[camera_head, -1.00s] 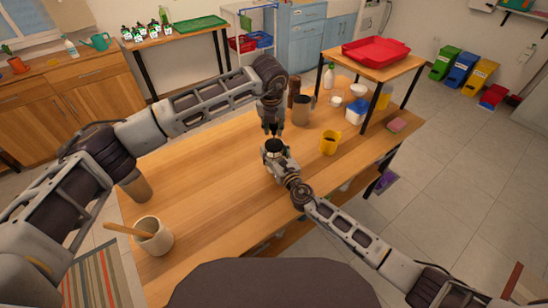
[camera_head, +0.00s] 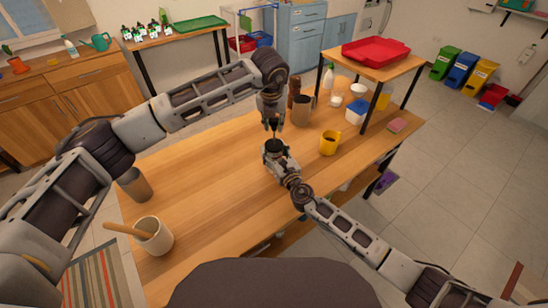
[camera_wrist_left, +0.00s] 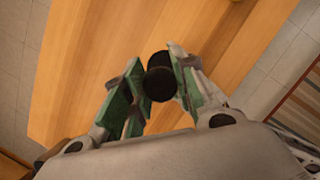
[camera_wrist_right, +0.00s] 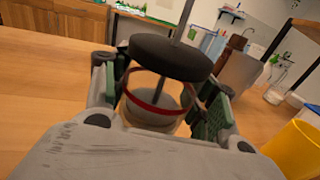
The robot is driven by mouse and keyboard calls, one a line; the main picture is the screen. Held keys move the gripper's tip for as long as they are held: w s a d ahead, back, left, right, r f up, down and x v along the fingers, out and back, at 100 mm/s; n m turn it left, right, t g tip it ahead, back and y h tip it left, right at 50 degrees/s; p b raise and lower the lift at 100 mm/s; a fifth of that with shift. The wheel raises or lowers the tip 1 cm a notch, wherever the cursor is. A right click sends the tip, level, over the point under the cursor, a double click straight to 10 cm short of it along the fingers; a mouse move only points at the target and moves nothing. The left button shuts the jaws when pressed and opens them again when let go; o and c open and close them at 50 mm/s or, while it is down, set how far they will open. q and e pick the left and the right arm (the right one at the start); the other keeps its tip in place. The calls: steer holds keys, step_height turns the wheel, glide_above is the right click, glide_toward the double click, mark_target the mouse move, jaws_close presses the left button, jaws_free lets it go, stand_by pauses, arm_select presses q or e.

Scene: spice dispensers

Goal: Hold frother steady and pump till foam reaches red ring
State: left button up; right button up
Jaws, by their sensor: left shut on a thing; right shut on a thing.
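The frother (camera_head: 274,146) stands upright over the table, a clear beaker with a black lid (camera_wrist_right: 170,56) and a red ring (camera_wrist_right: 156,104) around its upper wall. My right gripper (camera_head: 277,157) is shut around the beaker, with green pads on both sides in the right wrist view. A thin metal rod (camera_wrist_right: 184,20) rises out of the lid. My left gripper (camera_head: 273,122) is above the lid, shut on the rod's black knob (camera_wrist_left: 158,80). Pale grey content (camera_wrist_right: 152,116) shows behind the glass near the ring; its exact level is unclear.
A yellow mug (camera_head: 329,142) stands right of the frother, and a metal pitcher (camera_head: 302,110) behind it. A cream crock (camera_head: 152,235) with a wooden spoon is at the front left. A red tray (camera_head: 376,53) sits on the raised shelf. The table's left middle is clear.

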mark_target(274, 131)
arm_select(q)
steer(key=shift+f, duration=3.1)
steer(key=shift+r, duration=3.2)
steer(key=shift+f, duration=0.1)
steer(key=shift+f, duration=3.1)
steer(key=o, duration=1)
